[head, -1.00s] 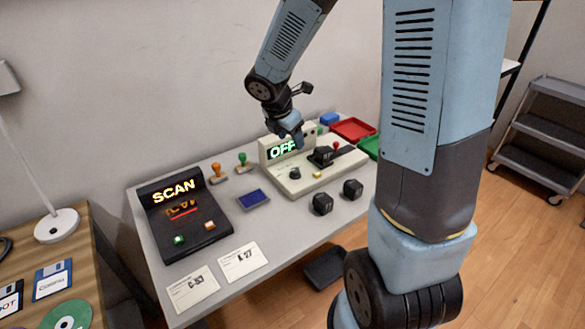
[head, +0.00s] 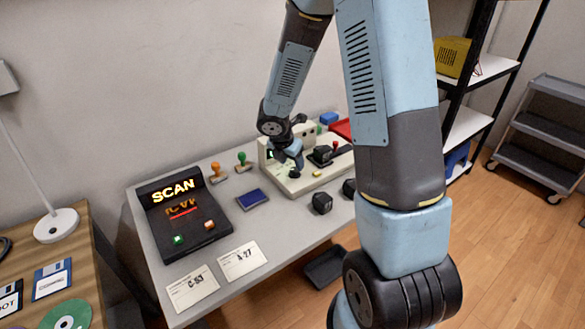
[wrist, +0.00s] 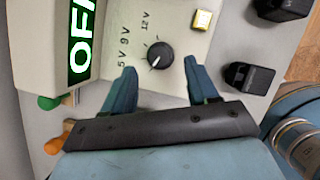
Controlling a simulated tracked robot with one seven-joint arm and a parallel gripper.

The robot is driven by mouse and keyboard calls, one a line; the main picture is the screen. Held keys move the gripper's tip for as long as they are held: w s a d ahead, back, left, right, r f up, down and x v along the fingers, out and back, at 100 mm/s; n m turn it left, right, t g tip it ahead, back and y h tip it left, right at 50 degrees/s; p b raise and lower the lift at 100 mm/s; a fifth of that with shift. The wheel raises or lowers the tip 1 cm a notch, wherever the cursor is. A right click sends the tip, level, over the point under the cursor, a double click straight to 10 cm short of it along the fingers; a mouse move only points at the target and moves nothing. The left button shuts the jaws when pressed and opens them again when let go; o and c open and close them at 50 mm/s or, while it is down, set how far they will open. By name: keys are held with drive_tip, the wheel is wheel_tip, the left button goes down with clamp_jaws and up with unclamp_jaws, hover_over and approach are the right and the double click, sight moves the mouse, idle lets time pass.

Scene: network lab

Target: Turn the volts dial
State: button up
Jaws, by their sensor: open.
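The volts dial (wrist: 160,55) is a round black knob with a white pointer line, on the cream panel of a tester (wrist: 185,20). Marks 5V, 9V and 12V stand around it, and the pointer points down and left in the wrist view, near the 5V side. My gripper (wrist: 160,80) is open, with its two blue fingers apart on either side of the dial and their tips just short of it in the picture. In the head view my gripper (head: 293,165) is over the tester (head: 300,185) and hides the dial. The tester's screen (wrist: 82,40) reads OFF, partly cut off.
A SCAN console (head: 180,215), a blue pad (head: 252,198) and orange (head: 216,172) and green (head: 241,161) stamps are to the left.

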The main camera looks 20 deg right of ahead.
sight(294, 170)
drive_tip(key=shift+x, duration=2.1)
drive_tip(key=shift+c, duration=0.2)
